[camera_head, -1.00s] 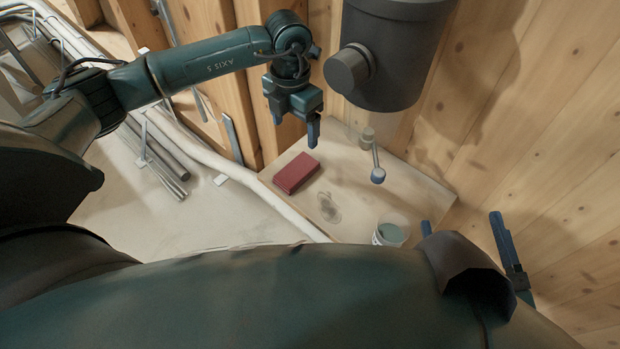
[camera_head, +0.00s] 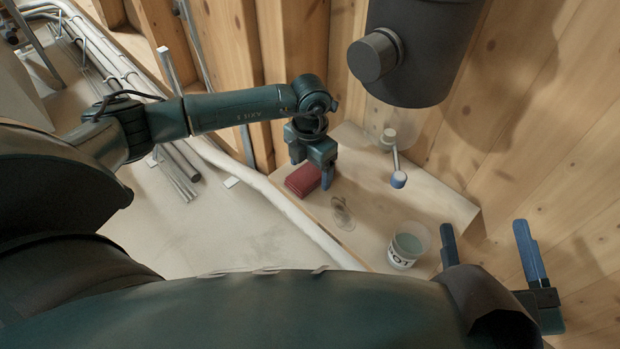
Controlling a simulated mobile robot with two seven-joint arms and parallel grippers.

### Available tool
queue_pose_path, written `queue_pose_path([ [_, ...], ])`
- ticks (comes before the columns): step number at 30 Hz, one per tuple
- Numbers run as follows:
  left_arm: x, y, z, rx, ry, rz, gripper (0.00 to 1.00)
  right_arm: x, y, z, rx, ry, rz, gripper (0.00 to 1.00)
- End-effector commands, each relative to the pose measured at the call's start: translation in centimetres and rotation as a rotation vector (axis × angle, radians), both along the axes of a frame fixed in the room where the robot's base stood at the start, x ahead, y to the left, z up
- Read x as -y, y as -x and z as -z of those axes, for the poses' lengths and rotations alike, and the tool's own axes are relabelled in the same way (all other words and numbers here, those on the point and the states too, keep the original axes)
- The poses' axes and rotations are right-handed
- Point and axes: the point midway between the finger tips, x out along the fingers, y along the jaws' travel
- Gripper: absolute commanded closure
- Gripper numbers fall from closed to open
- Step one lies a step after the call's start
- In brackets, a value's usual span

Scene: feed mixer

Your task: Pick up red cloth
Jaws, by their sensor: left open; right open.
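The red cloth (camera_head: 301,181) is a dark red, folded, flat block lying on a light wooden board (camera_head: 375,190) near its left edge. My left gripper (camera_head: 311,175) points down over the cloth with its blue fingers apart, one at the left and one at the right of the cloth in the picture. Part of the cloth is hidden behind the gripper, and I cannot tell whether the fingers touch it. My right gripper (camera_head: 487,250) is at the lower right, open and empty, well away from the cloth.
A white bucket (camera_head: 405,246) stands on the board's front right part. A handle with a blue-grey knob (camera_head: 398,179) sticks out over the board. A dark cylinder (camera_head: 420,50) hangs above. Wooden walls close off the back and right. A white pipe runs along the board's left side.

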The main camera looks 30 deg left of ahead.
Motion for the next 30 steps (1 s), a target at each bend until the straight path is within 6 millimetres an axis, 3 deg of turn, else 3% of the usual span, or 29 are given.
queue_pose_path([
  [8,-0.01,-0.07,0.41,0.002,0.001,0.000,0.22,-0.04,0.06,-0.96,0.019,-0.013,-0.008,0.24],
  [26,-0.02,-0.08,0.37,0.002,0.001,-0.001,0.71,-0.07,0.04,-0.57,0.013,-0.006,-0.008,0.24],
  [30,-0.03,-0.09,0.37,0.002,0.001,-0.001,0.72,-0.06,0.06,-0.52,0.012,-0.006,-0.008,0.24],
])
